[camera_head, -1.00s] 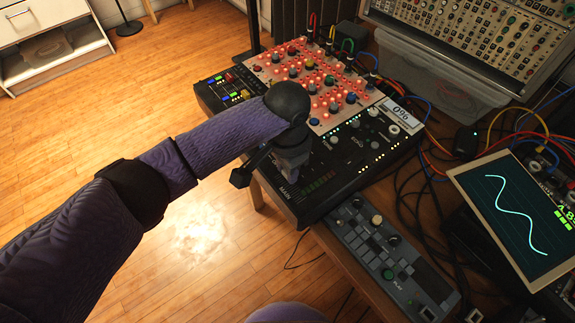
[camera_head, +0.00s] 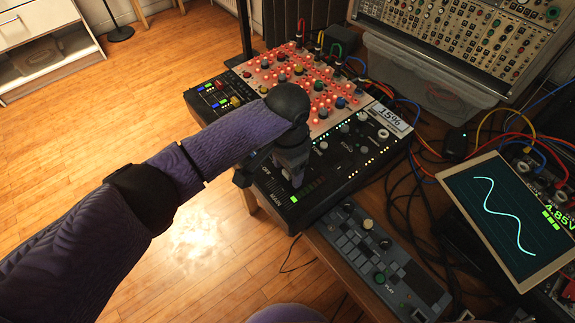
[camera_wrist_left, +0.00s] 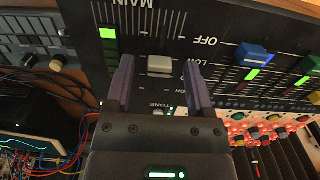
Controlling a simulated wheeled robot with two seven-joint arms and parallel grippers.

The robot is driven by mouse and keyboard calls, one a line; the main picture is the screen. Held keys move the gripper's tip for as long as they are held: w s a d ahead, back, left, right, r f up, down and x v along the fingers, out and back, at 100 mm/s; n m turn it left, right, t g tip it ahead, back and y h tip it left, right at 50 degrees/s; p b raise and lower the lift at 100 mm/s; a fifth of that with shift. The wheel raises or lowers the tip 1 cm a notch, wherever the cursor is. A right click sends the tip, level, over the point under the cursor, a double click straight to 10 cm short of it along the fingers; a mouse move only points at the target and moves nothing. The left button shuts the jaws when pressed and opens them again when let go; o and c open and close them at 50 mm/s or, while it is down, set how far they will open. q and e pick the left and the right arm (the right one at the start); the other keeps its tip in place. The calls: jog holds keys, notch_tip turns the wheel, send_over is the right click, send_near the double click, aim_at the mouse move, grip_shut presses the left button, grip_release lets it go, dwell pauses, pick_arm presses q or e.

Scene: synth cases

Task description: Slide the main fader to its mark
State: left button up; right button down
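The mixer (camera_head: 300,208) on the table has a section labelled MAIN. In the left wrist view, the main fader's grey cap (camera_wrist_left: 160,66) sits on its track beside white scale ticks, with a lit green meter block (camera_wrist_left: 108,33) to the left. My left gripper (camera_wrist_left: 160,80) is open, with its two purple fingers on either side of the cap and a visible gap on each side. In the head view my left gripper (camera_head: 297,180) is low over the MAIN section and hides the cap. The white display (camera_head: 386,116) reads 15%. My right gripper is not in view.
A red-lit knob panel (camera_head: 318,92) adjoins the mixer. A grey controller (camera_head: 375,262) stands in front. A tablet with a waveform (camera_head: 503,214) and loose cables are at the right. Blue and green fader caps (camera_wrist_left: 252,56) sit right of MAIN in the wrist view.

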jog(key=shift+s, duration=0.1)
pick_arm(q)
jog(key=shift+r, duration=0.3)
notch_tip(320, 180, up, 9)
jog(key=p, duration=0.4)
jog(key=shift+r, duration=0.15)
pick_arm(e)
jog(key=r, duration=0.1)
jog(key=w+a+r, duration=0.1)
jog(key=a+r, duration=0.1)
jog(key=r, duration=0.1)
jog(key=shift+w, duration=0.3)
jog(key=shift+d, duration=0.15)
